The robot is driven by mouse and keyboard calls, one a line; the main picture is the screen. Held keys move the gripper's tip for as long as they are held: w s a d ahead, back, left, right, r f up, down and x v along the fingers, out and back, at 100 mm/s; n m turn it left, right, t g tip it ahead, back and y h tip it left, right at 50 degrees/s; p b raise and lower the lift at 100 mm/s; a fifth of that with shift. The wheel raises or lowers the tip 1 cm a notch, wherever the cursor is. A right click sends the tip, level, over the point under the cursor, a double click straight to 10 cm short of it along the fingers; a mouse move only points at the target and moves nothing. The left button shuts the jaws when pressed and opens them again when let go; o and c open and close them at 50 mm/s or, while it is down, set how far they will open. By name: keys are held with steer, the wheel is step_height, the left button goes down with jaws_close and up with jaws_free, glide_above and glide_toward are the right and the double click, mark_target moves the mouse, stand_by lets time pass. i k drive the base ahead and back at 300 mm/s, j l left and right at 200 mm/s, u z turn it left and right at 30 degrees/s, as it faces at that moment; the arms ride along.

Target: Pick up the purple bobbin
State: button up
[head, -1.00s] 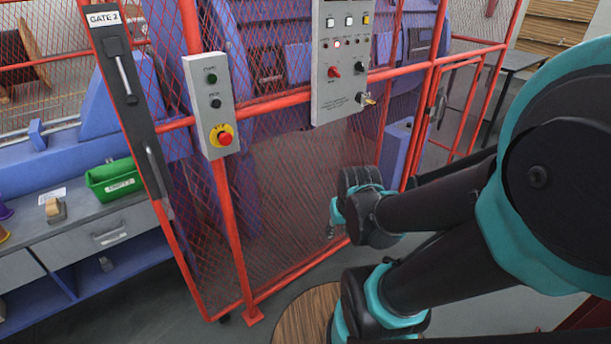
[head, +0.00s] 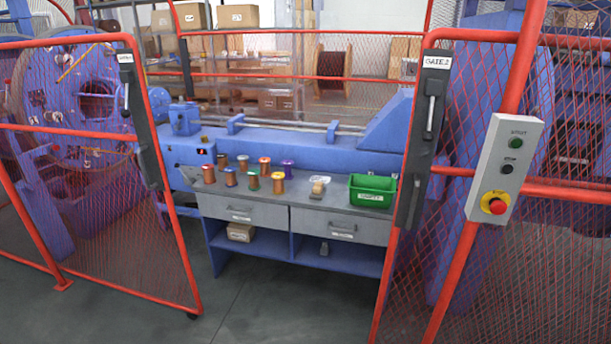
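The purple bobbin (head: 288,169) stands upright on the grey top of the workbench (head: 262,194), in the back row of a group of small bobbins. It has a purple top and a copper-coloured body. An orange-topped bobbin (head: 265,166) stands to its left, and another orange-topped bobbin (head: 278,183) stands in front of it, slightly left. My gripper and arm are out of the head view now.
Red mesh gates flank an opening before the bench: a left panel (head: 100,215) and a right post with the GATE 2 latch (head: 425,130). A green bin (head: 372,190) sits at the bench's right end. A control box (head: 505,168) hangs at right. Grey floor (head: 270,315) in front is clear.

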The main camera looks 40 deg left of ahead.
mark_target(288, 163)
steer(key=i+j+u, duration=0.1)
steer(key=j, duration=0.35)
steer(key=i+j+u, duration=0.1)
steer(key=j, duration=0.3)
steer(key=i+j+u, duration=0.1)
steer(key=j, duration=0.35)
steer(key=i+j+u, duration=0.1)
steer(key=j, duration=0.3)
steer(key=i+j+u, duration=0.1)
steer(key=j, duration=0.3)
steer(key=i+j+u, duration=0.1)
steer(key=i+j, duration=0.15)
steer(key=i+j+u, duration=0.1)
steer(key=j, duration=0.4)
steer(key=i, duration=0.1)
